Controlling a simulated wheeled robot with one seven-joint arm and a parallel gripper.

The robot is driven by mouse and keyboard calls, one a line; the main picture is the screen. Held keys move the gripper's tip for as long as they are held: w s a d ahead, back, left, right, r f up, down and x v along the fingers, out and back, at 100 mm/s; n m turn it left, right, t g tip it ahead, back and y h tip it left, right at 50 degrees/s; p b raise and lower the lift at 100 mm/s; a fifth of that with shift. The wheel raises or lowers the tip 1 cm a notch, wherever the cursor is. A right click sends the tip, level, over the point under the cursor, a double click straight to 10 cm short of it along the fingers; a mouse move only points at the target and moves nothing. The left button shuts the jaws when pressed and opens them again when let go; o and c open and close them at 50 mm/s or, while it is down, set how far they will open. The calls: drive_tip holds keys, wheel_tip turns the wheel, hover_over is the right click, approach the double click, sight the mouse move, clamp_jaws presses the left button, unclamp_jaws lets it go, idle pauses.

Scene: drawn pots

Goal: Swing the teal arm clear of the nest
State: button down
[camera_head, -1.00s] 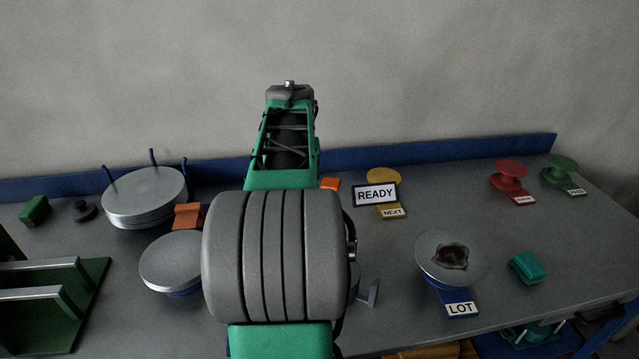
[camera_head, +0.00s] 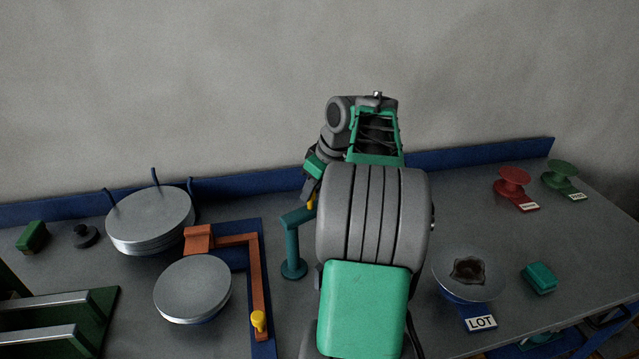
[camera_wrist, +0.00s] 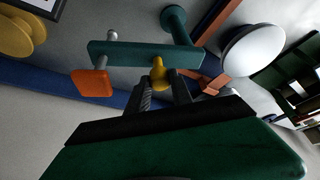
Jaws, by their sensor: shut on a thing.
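The teal arm (camera_head: 297,214) stands on a teal post (camera_head: 292,258) in the middle of the bench; my own arm hides part of it in the head view. In the wrist view the teal arm (camera_wrist: 125,53) runs across, with the post (camera_wrist: 180,25) at its right end and an orange pad (camera_wrist: 92,83) at its left end. My gripper (camera_wrist: 158,84) is shut on the arm's yellow knob (camera_wrist: 158,70). A round pale disc on a blue base (camera_head: 193,289) sits left of the post, apart from the teal arm. I cannot tell which thing is the nest.
An orange arm (camera_head: 256,275) with a yellow knob lies beside the disc. A stack of discs (camera_head: 150,220) stands behind it, and a green rack (camera_head: 60,320) at front left. On the right are a LOT dish (camera_head: 470,272), a teal block (camera_head: 540,278) and red and green stands.

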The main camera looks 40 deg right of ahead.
drive_tip(key=shift+w+r+n, duration=0.1)
drive_tip(key=shift+w+n, duration=0.1)
drive_tip(key=shift+n, duration=0.2)
drive_tip(key=c, duration=1.3)
unclamp_jaws()
drive_tip(key=shift+w, duration=0.1)
drive_tip(key=shift+o, duration=0.8)
drive_tip(key=shift+d, duration=0.1)
drive_tip(key=v, duration=0.7)
drive_tip(key=shift+s+r+p, duration=0.25)
drive_tip(key=shift+r+p, duration=0.05)
drive_tip(key=shift+p, duration=0.1)
drive_tip(key=shift+f, duration=0.1)
